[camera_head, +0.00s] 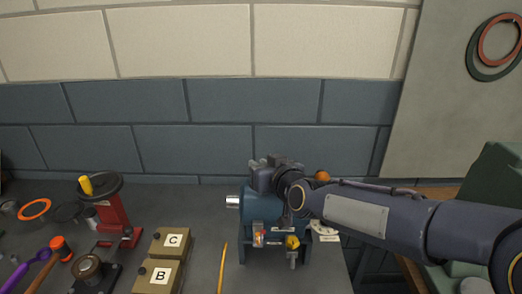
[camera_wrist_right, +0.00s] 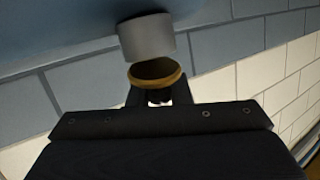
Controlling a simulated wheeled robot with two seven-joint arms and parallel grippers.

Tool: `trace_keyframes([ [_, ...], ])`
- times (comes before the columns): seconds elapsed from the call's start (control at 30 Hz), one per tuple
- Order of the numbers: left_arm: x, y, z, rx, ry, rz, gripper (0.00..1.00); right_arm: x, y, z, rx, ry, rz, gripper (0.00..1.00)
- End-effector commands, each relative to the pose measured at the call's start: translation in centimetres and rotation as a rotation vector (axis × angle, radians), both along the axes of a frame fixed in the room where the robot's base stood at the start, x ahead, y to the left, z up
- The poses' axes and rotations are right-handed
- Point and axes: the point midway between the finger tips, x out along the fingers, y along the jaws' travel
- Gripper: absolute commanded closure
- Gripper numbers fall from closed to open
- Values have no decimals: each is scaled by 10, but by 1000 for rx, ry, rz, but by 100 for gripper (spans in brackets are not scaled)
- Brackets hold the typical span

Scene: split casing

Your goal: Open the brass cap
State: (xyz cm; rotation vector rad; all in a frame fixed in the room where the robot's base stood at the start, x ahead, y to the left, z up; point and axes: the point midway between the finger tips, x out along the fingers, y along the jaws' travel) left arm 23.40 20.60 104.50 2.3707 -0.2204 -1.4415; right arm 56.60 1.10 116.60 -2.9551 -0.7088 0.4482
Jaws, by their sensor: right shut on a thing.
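The blue casing (camera_head: 257,222) stands on the bench with a silver stub (camera_head: 232,201) on its left side. My right gripper (camera_head: 264,176) is over its top, reaching in from the right; its fingertips are hidden in the head view. In the right wrist view, the brass cap (camera_wrist_right: 156,73) shows as a gold rim around a dark hollow. My right gripper's fingers (camera_wrist_right: 157,92) are shut on it. A grey cylinder (camera_wrist_right: 147,38) under a blue surface lies just beyond the cap's open rim, and they look apart. My left gripper is not in view.
Boxes marked C (camera_head: 172,243) and B (camera_head: 157,276) and a yellow pencil (camera_head: 222,270) lie left of the casing. A red stand with a black wheel (camera_head: 112,215) is farther left. A block wall (camera_head: 220,145) rises behind the bench. An orange ball (camera_head: 322,176) shows behind my arm.

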Motion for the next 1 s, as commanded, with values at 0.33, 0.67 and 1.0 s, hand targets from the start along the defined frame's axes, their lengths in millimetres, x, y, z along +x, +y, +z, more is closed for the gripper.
trace_keyframes([
  [0.33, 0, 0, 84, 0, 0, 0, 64, 10, 0, 11, -2, 334, -2, 100],
  [0.67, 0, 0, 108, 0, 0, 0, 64, 19, 0, 3, 2, 643, -3, 100],
  [1.0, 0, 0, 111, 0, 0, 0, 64, 28, -1, -4, 3, 963, -3, 100],
])
